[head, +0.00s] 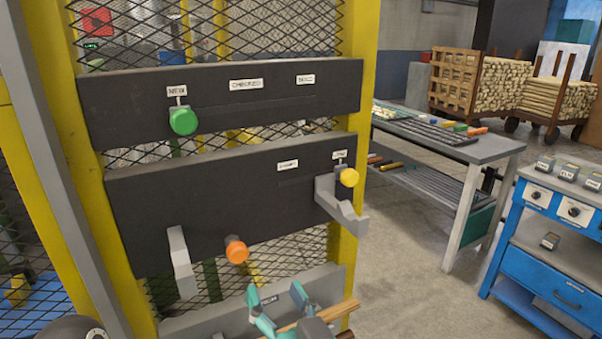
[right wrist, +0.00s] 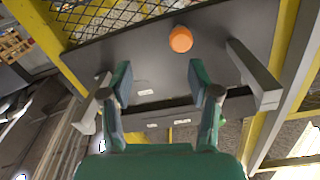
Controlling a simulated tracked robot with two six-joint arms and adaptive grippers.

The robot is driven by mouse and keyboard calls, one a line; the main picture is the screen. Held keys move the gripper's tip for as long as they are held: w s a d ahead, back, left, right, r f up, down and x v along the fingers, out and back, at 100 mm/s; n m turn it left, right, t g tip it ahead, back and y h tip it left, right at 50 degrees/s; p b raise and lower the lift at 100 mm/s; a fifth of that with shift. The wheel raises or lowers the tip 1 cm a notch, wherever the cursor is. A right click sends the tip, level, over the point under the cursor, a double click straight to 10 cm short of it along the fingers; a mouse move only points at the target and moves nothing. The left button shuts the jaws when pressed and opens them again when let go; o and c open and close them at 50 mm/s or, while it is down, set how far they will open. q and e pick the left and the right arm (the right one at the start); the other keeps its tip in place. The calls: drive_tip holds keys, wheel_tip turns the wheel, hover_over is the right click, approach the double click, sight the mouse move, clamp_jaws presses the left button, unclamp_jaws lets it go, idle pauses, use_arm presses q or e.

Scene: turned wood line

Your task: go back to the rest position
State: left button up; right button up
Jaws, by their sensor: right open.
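My right gripper (head: 274,292) is at the bottom middle of the head view, low in front of the black panels on the yellow frame. Its teal fingers are apart, with nothing between them. In the right wrist view the open fingers (right wrist: 160,84) point toward the lower panel, and an orange knob (right wrist: 180,39) shows beyond them. In the head view this orange knob (head: 237,250) is above and left of the right gripper. My left gripper is not in view.
Grey brackets (head: 182,265) (head: 342,207) jut from the lower panel (head: 150,225), which also has a yellow knob (head: 348,177). A green knob (head: 183,121) is on the upper panel (head: 130,110). A grey table (head: 478,150) and a blue cabinet (head: 548,275) stand right, with open floor between.

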drive_tip(key=w+d+f+m+g+h+p, duration=0.15)
drive_tip(key=w+d+f+h, duration=0.35)
drive_tip(key=d+f, duration=0.55)
drive_tip(key=d+f+m+g+h, duration=0.1)
drive_tip(key=d+f+g, duration=0.2)
drive_tip(key=f, duration=0.6)
drive_tip(key=d+f+m+g, duration=0.15)
drive_tip(key=d+f, duration=0.25)
drive_tip(key=f, duration=0.6)
drive_tip(key=s+d+f+g+p, duration=0.1)
drive_tip(key=s+f+g, duration=0.2)
drive_tip(key=s+f, duration=0.35)
drive_tip(key=s+d+f+g, duration=0.2)
drive_tip(key=s+f+g, duration=0.1)
drive_tip(key=s+f, duration=0.3)
drive_tip(key=s+a+f+g+y, duration=0.2)
drive_tip(key=s+a+g, duration=0.1)
drive_tip(key=s, duration=0.4)
drive_tip(key=shift+a+f, duration=0.25)
